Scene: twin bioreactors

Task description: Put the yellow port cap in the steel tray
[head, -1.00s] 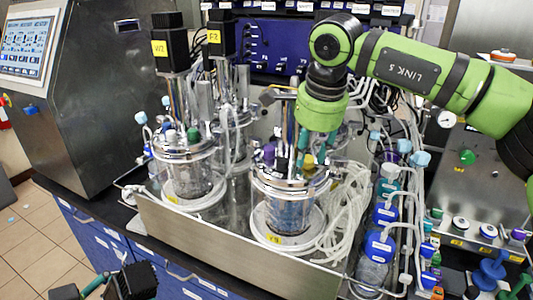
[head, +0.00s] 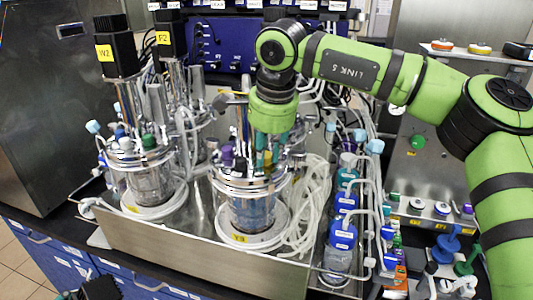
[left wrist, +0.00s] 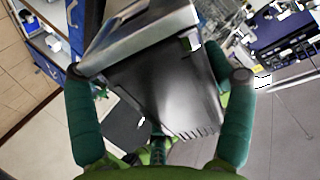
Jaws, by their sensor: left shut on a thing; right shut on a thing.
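My right gripper (head: 268,148) points down at the lid of the front right vessel (head: 250,183). Its teal fingers are shut on the yellow port cap (head: 267,159), of which only a little shows between them at the lid. A wide steel tray (head: 200,262) with a raised front wall stands on the bench around the vessels. My left gripper shows as a dark piece (head: 98,290) at the bottom left. In the left wrist view its fingers (left wrist: 160,80) stand far apart, with a grey panelled body between or behind them.
A second vessel (head: 150,180) stands to the left with tall motors above it. Coiled clear tubing (head: 308,205) and blue-capped bottles (head: 343,235) crowd the right side. A steel cabinet (head: 45,110) stands at the left. Floor shows at the lower left.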

